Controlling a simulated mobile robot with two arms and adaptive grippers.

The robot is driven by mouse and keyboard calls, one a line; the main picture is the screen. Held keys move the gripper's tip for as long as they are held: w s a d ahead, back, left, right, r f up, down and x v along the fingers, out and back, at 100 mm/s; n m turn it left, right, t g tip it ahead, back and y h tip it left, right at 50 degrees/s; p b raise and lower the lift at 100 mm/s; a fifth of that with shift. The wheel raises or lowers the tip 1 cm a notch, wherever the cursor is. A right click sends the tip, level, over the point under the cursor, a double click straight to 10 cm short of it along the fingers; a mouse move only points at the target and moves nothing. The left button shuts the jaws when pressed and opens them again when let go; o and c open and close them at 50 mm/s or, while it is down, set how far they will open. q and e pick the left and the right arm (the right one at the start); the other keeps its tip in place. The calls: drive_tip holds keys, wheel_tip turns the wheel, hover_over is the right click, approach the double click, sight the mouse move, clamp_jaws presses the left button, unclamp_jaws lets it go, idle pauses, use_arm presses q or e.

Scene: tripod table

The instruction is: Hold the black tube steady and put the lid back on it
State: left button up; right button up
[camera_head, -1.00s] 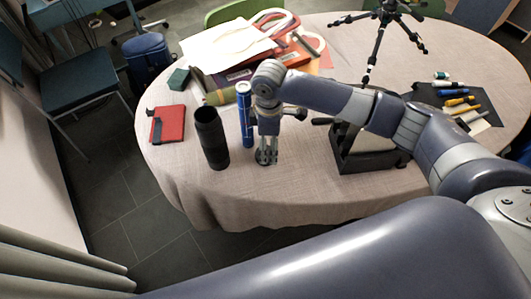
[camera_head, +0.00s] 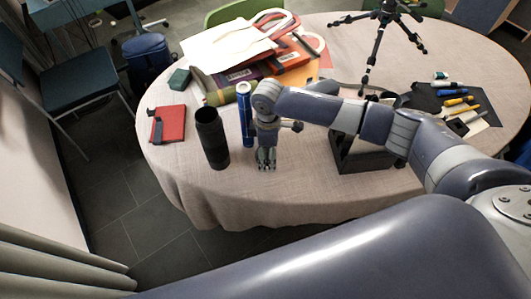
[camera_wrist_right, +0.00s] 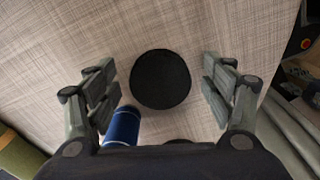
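The black tube (camera_head: 212,138) stands upright on the table near its front left, with nothing of mine touching it. The lid is a round black disc (camera_wrist_right: 160,79) lying flat on the cloth in the right wrist view. My right gripper (camera_head: 266,164) points down over the lid, to the right of the tube, and hides most of the lid in the head view. In the right wrist view its fingers (camera_wrist_right: 160,88) are open on either side of the lid, with visible gaps. My left gripper is in neither view.
A blue cylinder (camera_head: 245,115) stands close behind my right gripper; it also shows in the right wrist view (camera_wrist_right: 122,127). A red notebook (camera_head: 168,124) lies left of the tube. A black case (camera_head: 365,155) stands to the right. The front of the table is clear.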

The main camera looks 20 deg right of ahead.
sight(267, 154)
drive_tip(key=c, duration=0.9)
drive_tip(key=shift+r, duration=0.1)
drive_tip(key=shift+w+r, duration=0.1)
drive_tip(key=shift+r, duration=0.45)
wheel_tip(267, 154, up, 2)
drive_tip(key=shift+r+b, duration=0.2)
drive_tip(key=shift+b, duration=0.15)
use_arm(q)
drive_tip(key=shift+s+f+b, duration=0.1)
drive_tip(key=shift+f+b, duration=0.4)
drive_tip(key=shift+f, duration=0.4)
use_arm(e)
drive_tip(key=s+a, duration=0.1)
drive_tip(key=s, duration=0.4)
drive_tip(key=s+a+r, duration=0.1)
drive_tip(key=s+a, duration=0.1)
drive_tip(key=s, duration=0.3)
drive_tip(key=s+a, duration=0.2)
drive_tip(key=s, duration=0.3)
drive_tip(key=shift+s+r, duration=0.2)
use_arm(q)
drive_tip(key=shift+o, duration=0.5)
